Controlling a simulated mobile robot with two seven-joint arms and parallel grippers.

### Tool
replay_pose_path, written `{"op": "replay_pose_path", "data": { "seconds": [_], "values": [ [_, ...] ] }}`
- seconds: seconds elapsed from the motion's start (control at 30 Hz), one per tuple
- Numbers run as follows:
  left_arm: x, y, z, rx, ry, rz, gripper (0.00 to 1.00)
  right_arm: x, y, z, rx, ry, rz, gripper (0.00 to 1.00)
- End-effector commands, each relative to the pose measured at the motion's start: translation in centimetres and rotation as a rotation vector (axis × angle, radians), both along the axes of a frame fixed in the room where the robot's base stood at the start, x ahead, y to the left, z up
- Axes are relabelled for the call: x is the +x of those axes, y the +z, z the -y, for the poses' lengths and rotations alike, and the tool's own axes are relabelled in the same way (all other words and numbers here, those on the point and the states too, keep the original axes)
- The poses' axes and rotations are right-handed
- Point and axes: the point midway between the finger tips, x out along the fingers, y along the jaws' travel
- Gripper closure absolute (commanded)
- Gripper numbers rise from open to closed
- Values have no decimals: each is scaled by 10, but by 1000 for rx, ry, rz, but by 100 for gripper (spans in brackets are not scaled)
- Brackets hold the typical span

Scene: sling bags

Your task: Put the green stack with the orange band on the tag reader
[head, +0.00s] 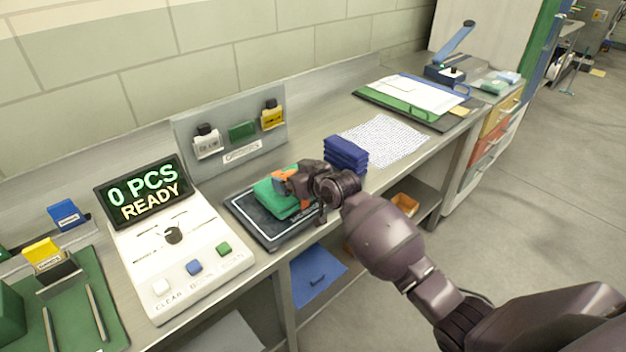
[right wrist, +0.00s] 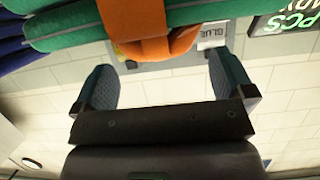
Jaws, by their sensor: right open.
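The green stack with an orange band (head: 272,196) lies on the dark tag reader pad (head: 268,238) with a pale outline, beside the console. My right gripper (head: 300,192) is right at the stack's right side and hides part of it. In the right wrist view, upside down, the open fingers (right wrist: 160,68) are empty. The green stack (right wrist: 75,35) and its orange band (right wrist: 140,22) lie just beyond the fingertips. Whether anything touches is hard to tell. My left gripper is not in view.
The console display (head: 145,193) reads "0 PCS READY". A dark blue stack (head: 346,154) stands just behind my right gripper, near a white patterned sheet (head: 385,140). A grey panel with tags (head: 240,130) rises behind the reader. A green mat (head: 75,300) lies at left.

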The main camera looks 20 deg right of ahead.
Motion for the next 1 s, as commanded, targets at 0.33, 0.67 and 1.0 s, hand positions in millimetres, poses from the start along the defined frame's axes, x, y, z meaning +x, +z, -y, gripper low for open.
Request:
{"op": "replay_pose_path", "data": {
  "seconds": [0.33,0.67,1.0],
  "values": [
    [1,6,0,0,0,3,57,-52,20,19,-1,-1,1,0],
    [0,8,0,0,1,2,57,-88,34,32,0,-1,1,0],
    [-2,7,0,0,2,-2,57,-101,26,36,1,-13,-9,0]
  ]
}}
